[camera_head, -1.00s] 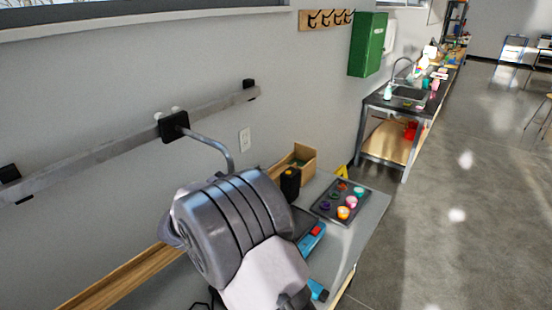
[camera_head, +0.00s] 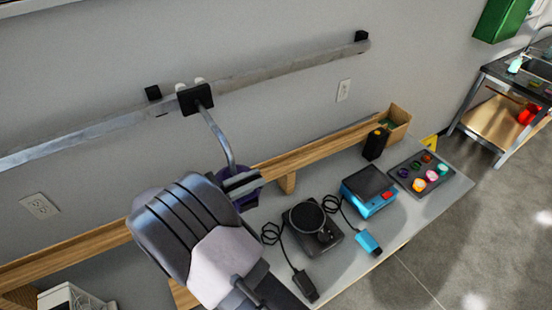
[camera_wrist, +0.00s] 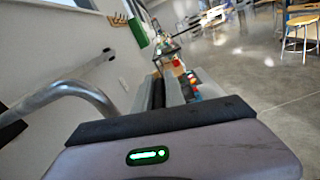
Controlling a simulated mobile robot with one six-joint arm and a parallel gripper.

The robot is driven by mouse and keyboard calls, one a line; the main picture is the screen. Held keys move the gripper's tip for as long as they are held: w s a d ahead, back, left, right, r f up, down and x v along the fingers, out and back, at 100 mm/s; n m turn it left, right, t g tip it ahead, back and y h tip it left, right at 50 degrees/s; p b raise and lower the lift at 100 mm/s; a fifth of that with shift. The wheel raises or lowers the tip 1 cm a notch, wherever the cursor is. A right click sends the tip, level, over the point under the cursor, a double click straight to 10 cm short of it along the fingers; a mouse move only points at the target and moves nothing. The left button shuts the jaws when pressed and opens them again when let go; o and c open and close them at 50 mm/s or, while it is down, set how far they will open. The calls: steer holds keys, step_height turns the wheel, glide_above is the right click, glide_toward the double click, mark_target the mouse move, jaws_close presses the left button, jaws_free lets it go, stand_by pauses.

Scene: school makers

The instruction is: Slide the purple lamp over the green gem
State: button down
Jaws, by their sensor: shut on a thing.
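The purple lamp (camera_head: 252,200) hangs low over the bench on a bent grey arm, from a black mount (camera_head: 195,98) on the wall rail. My gripper (camera_head: 240,184) is shut on the lamp at its head, partly hiding it. In the wrist view the gripper (camera_wrist: 165,95) shows from behind, with the lamp's bent arm (camera_wrist: 70,95) to its left. A dark tray (camera_head: 455,180) at the bench's right end holds several coloured round pieces. One looks green (camera_head: 417,165), but I cannot tell whether it is the gem. The lamp is well left of the tray.
On the bench (camera_head: 345,268) stand a black round-topped device (camera_head: 308,218), a blue device (camera_head: 370,190), a black bottle (camera_head: 375,144) and a cardboard box (camera_head: 398,118). Cables lie between the devices. The rail (camera_head: 280,72) has black end blocks.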

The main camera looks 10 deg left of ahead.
mark_target(227, 192)
steer(key=shift+p+v, duration=0.55)
steer(key=shift+v, duration=1.3)
steer(key=c, duration=1.5)
jaws_free()
steer(key=shift+w, duration=0.1)
steer(key=shift+o, duration=0.2)
